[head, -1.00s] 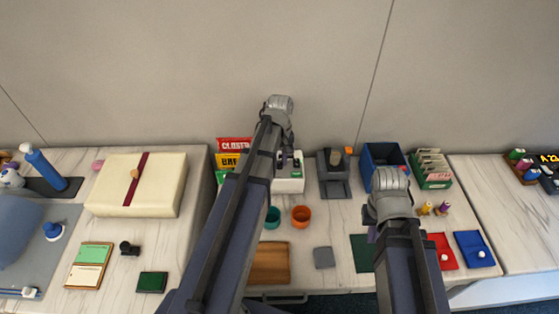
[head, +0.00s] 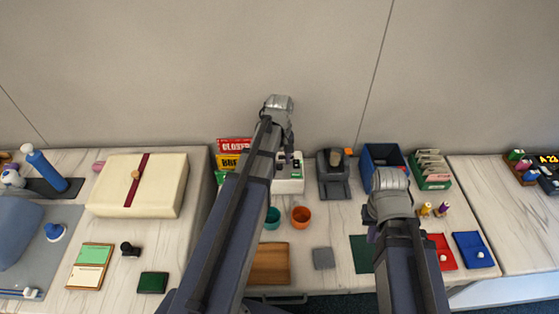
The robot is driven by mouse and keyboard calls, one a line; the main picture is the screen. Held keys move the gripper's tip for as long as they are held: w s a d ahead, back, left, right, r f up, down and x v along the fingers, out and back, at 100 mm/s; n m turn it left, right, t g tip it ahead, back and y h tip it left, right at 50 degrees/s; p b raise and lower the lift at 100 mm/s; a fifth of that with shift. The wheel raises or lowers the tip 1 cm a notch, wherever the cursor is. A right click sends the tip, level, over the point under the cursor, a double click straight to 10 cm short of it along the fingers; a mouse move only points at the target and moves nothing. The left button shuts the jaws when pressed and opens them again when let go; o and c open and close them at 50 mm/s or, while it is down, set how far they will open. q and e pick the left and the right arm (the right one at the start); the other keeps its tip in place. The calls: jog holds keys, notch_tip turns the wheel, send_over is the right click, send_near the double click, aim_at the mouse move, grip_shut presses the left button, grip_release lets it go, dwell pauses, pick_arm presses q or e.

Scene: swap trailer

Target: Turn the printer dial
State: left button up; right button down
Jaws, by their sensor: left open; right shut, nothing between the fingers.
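A white boxy device (head: 290,186), which looks like the printer, stands at the back of the middle table. My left forearm covers its left part, and a dial cannot be made out clearly. My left gripper (head: 289,150) is open at the device's back edge, above its top; I cannot tell whether it touches. My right gripper (head: 374,234) is shut and empty over the table's right part, mostly hidden behind its own wrist.
Coloured signs (head: 234,146) stand left of the device, and a grey machine (head: 334,188) stands close on its right. A blue bin (head: 369,158) is further right. Teal (head: 272,217) and orange (head: 301,217) cups and a wooden tray (head: 269,279) are in front.

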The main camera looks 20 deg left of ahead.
aim_at(280, 165)
pick_arm(q)
notch_tip(280, 165, up, 7)
jog(key=p, duration=0.6)
jog(key=shift+r+p, duration=0.15)
jog(key=shift+p, duration=0.25)
jog(key=s+d+m, duration=0.6)
jog(key=s+d, duration=0.1)
jog(key=d, duration=0.4)
jog(key=s+d+m+y, duration=0.1)
jog(key=s+d+m, duration=0.6)
jog(key=d, duration=0.4)
